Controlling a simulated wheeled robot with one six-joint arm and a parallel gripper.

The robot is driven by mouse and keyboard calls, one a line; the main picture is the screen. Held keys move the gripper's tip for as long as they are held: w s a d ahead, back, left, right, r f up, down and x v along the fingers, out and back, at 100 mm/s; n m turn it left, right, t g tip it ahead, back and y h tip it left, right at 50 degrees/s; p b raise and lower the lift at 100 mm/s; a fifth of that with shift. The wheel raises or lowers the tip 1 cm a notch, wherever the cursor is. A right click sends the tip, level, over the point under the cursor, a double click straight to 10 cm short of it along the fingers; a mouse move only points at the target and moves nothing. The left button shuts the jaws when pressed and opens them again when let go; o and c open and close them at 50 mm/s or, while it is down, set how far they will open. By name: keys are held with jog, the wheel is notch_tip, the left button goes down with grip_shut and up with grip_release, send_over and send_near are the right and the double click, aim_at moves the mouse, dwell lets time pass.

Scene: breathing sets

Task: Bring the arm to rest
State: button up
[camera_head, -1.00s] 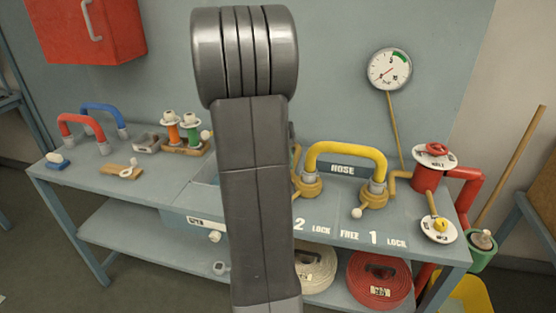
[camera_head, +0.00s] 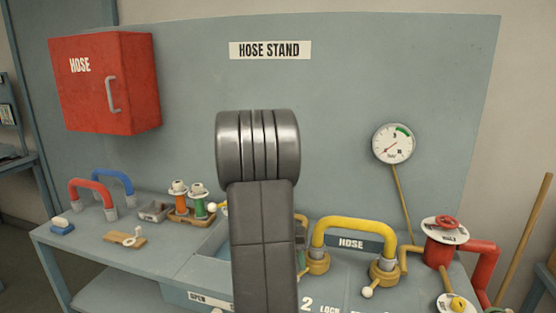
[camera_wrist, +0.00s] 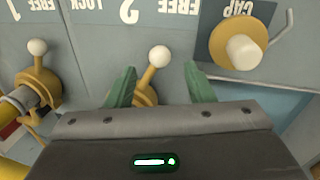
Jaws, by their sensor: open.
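My gripper (camera_wrist: 160,86) shows in the wrist view with its two green fingers spread apart and nothing gripped between them. A lever with a white ball knob (camera_wrist: 158,57) appears in the gap between the fingers; I cannot tell how far below them it lies. In the head view my grey arm stands upright in the middle of the picture, in front of the bench. My gripper is hidden there. The yellow hose (camera_head: 352,224) arches between brass couplings just right of my arm.
The blue-grey bench (camera_head: 95,243) bears red (camera_head: 90,184) and blue (camera_head: 112,175) hoses at left and a red hydrant (camera_head: 444,250) at right. A gauge (camera_head: 393,144) and a red cabinet (camera_head: 105,85) are behind. A cap (camera_wrist: 240,45) sits near the right finger.

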jog(key=shift+s+d+f, duration=0.1)
jog(key=shift+d+f, duration=0.15)
jog(key=shift+f, duration=0.9)
jog(key=shift+d+f, duration=0.2)
jog(key=shift+f, duration=0.9)
jog(key=shift+r, duration=0.1)
notch_tip(320, 180, up, 13)
jog(key=a, duration=0.3)
jog(key=d+f, duration=0.1)
jog(key=f, duration=0.3)
jog(key=d+f, duration=0.1)
jog(key=f, duration=0.4)
jog(key=d+f, duration=0.1)
jog(key=f, duration=0.3)
jog(key=shift+s+d+f, duration=0.1)
jog(key=shift+f, duration=0.1)
jog(key=shift+s+d+r+n, duration=0.1)
jog(key=shift+s+d+n, duration=0.35)
jog(key=shift+n, duration=0.35)
jog(key=shift+d, duration=0.1)
